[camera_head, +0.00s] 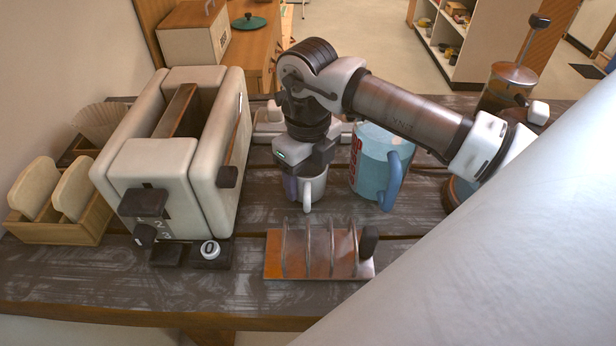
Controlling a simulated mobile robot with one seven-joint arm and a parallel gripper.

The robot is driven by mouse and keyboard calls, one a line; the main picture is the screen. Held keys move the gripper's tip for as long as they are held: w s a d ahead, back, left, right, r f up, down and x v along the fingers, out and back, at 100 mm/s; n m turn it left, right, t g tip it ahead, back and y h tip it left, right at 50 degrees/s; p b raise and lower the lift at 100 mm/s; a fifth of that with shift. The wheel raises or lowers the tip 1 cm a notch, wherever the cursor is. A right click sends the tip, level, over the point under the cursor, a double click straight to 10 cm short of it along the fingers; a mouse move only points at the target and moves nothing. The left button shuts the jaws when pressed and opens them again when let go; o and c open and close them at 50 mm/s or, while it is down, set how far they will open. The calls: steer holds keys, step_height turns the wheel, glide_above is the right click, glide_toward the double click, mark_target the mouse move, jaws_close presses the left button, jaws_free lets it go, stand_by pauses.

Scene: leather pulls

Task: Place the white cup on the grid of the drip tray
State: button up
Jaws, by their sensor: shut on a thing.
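The white cup (317,190) stands upright at the middle of the dark wooden table, its handle toward the camera. My gripper (305,165) points down and is shut on the cup, covering most of its rim. Whether the cup's base touches the table is hard to tell. A purple-grey piece shows at the cup's left side; I cannot tell what it is. I cannot make out a drip tray with a grid for certain; part of the table behind my arm is hidden.
A cream toaster (150,170) stands left of the cup, with a wooden toast holder (60,225) beyond. A copper rack (315,265) lies in front. A blue jug (375,165) stands close at right. A French press (505,85) is at the back right. The front left table is clear.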

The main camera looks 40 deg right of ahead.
steer(key=shift+r, duration=0.1)
steer(key=shift+f, duration=0.2)
steer(key=o, duration=1.1)
steer(key=shift+r, duration=0.15)
